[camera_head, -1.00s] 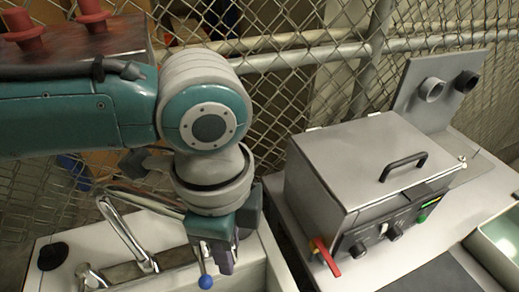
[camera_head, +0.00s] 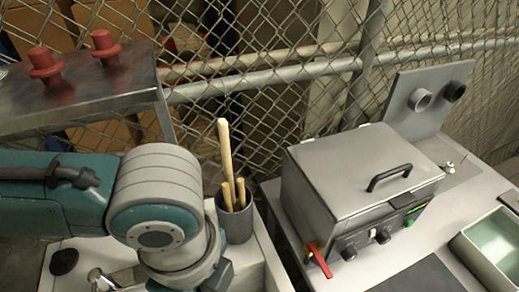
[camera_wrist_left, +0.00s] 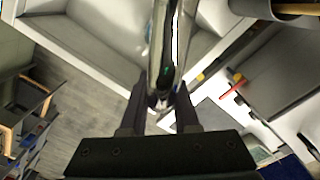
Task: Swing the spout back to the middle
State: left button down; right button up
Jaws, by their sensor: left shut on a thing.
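The chrome spout (camera_wrist_left: 158,48) runs down from the top middle of the left wrist view, between my fingers. My left gripper (camera_wrist_left: 162,97) is shut on the spout near its lower end in that view. In the head view my left arm comes in from the left, and its gripper is below the bottom edge of the picture. A small chrome part of the tap (camera_head: 98,277) shows at the bottom left, on the white sink top; the arm and the picture edge hide the rest. My right gripper is in neither view.
A grey cup (camera_head: 236,222) with wooden sticks stands on the sink top beside my arm. A grey metal tank (camera_head: 345,175) with a red lever (camera_head: 319,260) stands to the right. A metal shelf (camera_head: 120,82) with red knobs is at the upper left, before a mesh fence.

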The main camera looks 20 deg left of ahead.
pick_arm(q)
jog(key=s+a+m+p, duration=0.5)
jog(key=s+a+m, duration=0.1)
jog(key=s, duration=0.4)
jog(key=shift+a+m, duration=0.4)
jog(key=shift+a, duration=0.25)
jog(key=c, duration=0.7)
grip_release()
notch_tip(320, 180, up, 10)
